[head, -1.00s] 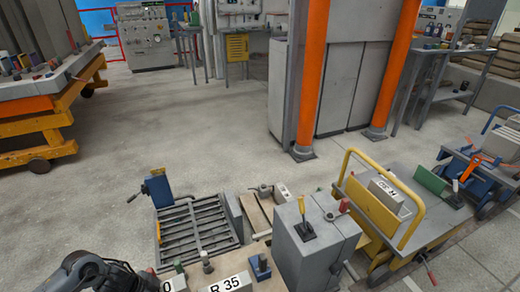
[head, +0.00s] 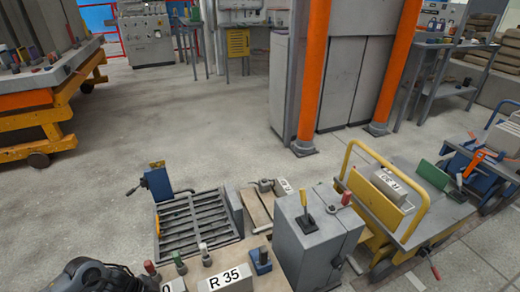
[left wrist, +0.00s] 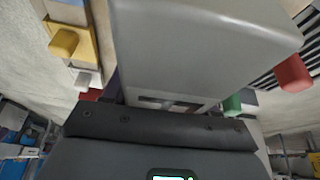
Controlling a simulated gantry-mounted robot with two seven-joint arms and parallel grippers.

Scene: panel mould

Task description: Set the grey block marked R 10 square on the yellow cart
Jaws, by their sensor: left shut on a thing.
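The yellow cart (head: 418,220) stands at the right in the head view, with a yellow tube handle and a grey deck. A small grey block (head: 388,186) with a label I cannot read surely sits on it. My left arm (head: 92,276) shows at the bottom left; its fingertips are hidden there. In the left wrist view my left gripper (left wrist: 165,108) is shut on a large grey block (left wrist: 205,42), whose mark I cannot read. In the head view a label ending in 0 (head: 176,287) is partly cut off beside the block marked R 35 (head: 224,280). My right gripper is not in view.
A grey cabinet (head: 318,245) with a yellow lever stands between the blocks and the cart. A slatted grate (head: 190,222) with a blue post (head: 158,183) lies ahead. Orange columns (head: 313,75) stand behind. Open floor (head: 190,125) lies at centre left.

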